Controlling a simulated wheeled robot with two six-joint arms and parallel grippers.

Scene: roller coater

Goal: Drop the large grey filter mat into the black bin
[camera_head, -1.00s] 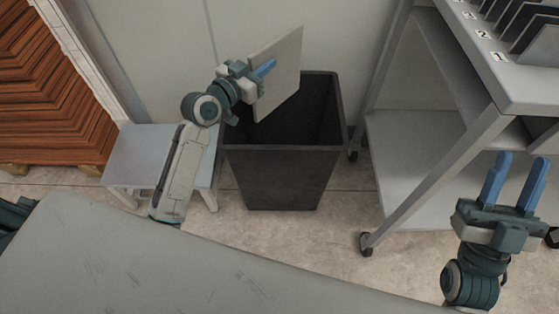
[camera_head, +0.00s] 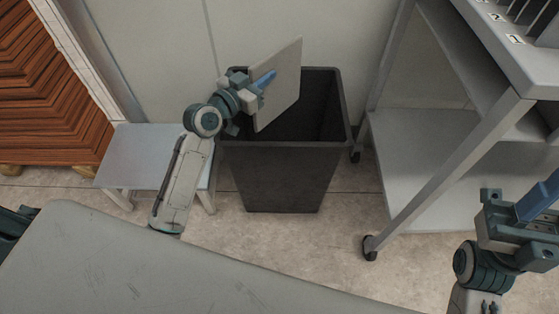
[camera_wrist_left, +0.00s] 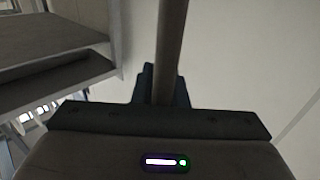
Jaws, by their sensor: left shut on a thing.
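The large grey filter mat (camera_head: 287,88) is a flat pale square plate, held tilted on edge. My left gripper (camera_head: 264,80) is shut on its near face side. The mat is over the open mouth of the black bin (camera_head: 280,180), its lower corner overlapping the opening in the head view; I cannot tell whether it is below the rim. In the left wrist view the mat (camera_wrist_left: 172,45) shows edge-on as a strip between the fingers (camera_wrist_left: 163,88). My right gripper (camera_head: 540,197) is at the right edge, partly cut off, with one blue finger showing clearly.
A small grey stool (camera_head: 150,150) stands left of the bin. A wheeled grey rack (camera_head: 425,185) stands to the right, with numbered slots on top. A wooden panel stack (camera_head: 45,85) is at far left. A pale wall is behind the bin, a grey surface (camera_head: 150,265) in front.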

